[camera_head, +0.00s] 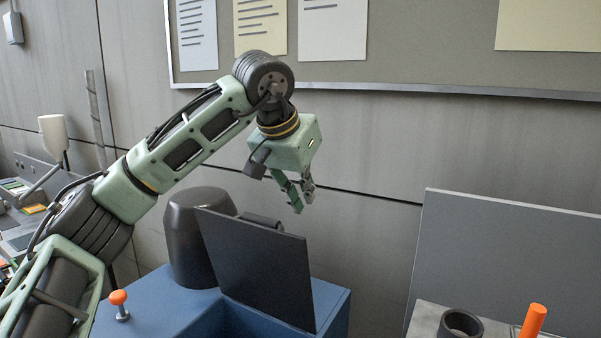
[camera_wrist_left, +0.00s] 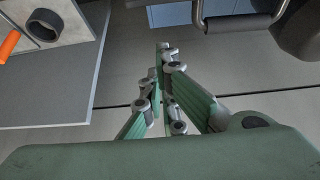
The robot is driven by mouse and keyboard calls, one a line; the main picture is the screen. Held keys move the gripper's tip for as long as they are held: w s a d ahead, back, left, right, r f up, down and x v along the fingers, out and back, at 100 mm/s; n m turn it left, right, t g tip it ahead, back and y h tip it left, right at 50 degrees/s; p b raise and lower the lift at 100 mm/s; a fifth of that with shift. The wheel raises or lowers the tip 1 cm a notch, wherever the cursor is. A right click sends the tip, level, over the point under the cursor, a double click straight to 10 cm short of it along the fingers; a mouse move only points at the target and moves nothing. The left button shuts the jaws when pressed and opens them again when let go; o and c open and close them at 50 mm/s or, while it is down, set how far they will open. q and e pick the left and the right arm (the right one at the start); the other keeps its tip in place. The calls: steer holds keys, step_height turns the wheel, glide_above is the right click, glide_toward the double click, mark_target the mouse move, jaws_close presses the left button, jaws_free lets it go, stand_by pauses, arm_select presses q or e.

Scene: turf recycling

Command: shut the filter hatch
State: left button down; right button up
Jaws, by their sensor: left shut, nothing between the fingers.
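The filter hatch (camera_head: 258,268) is a flat dark panel standing open, nearly upright and slightly tilted, on the blue cabinet (camera_head: 165,310). A dark handle bar (camera_head: 263,221) shows behind its top edge; a dark handle bar (camera_wrist_left: 245,22) also shows at the top right of the left wrist view. My left gripper (camera_head: 302,200) is shut and empty, above and behind the hatch, apart from it. Its fingers come together in the left wrist view (camera_wrist_left: 167,52). My right gripper is in neither view.
A dark rounded vessel (camera_head: 195,235) stands on the cabinet just left of the hatch. An orange-topped knob (camera_head: 119,297) is at the front left. At right are a grey panel (camera_head: 510,250), a black ring (camera_head: 460,325) and an orange peg (camera_head: 533,320). The wall is close behind.

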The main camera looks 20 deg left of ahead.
arm_select(q)
steer(key=f+p, duration=0.1)
steer(key=f, duration=0.1)
steer(key=s+f+p, duration=0.1)
steer(key=f, duration=0.1)
steer(key=shift+s+f, duration=0.1)
steer(key=shift+s, duration=0.1)
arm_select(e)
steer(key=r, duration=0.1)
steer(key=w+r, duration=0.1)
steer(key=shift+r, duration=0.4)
